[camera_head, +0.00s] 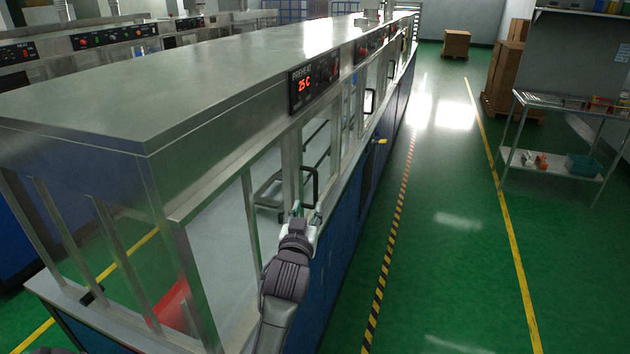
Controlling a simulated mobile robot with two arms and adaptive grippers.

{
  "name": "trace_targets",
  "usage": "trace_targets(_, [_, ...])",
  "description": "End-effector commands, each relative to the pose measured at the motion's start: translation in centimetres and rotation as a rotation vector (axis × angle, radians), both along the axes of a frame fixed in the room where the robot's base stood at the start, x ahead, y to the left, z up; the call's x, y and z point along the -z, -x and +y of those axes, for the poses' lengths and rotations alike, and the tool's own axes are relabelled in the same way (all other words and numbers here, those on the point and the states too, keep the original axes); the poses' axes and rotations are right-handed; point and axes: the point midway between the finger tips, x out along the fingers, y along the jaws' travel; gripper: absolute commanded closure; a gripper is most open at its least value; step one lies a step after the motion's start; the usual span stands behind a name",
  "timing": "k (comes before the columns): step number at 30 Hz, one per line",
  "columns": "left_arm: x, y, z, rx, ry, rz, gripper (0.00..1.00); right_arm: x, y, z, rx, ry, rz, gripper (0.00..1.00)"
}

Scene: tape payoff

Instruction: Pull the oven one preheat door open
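The oven (210,85) is a long steel machine with a glazed side and a blue base. Its preheat panel (314,80) shows red digits that look like 25 C. Below the panel is the framed preheat door (291,165) with a black upright handle (316,182). The door looks closed, in line with the oven side. Whether the fingers are closed around the handle is too small to tell.
More black door handles (369,100) lie further along the oven side. A yellow knob (380,141) sticks out over the aisle. The green floor (450,240) to the right is clear up to a metal shelf cart (550,103). Cardboard boxes (505,75) stand at the back right.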

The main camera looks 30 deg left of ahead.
Motion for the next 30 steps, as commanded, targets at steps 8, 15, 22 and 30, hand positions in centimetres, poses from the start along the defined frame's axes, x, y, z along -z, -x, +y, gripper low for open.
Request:
trace_targets(8, [-0.3,-5.5,2.5,0.001,0.000,0.001,0.61,-1.7,-0.9,-0.1,-0.001,0.001,-0.014,0.60])
trace_targets(15, [-0.2,-9.4,4.3,0.001,0.000,0.001,0.61,-2.6,-1.5,0.0,0.000,-0.001,-0.024,0.60])
trace_targets(22, [0.0,-10.9,5.0,0.001,0.000,0.001,0.61,-2.8,-1.4,0.2,0.002,-0.004,-0.023,0.60])
trace_targets(30, [0.0,-11.1,5.1,0.001,0.000,0.001,0.61,-2.8,-1.2,0.6,0.002,-0.009,-0.020,0.60])
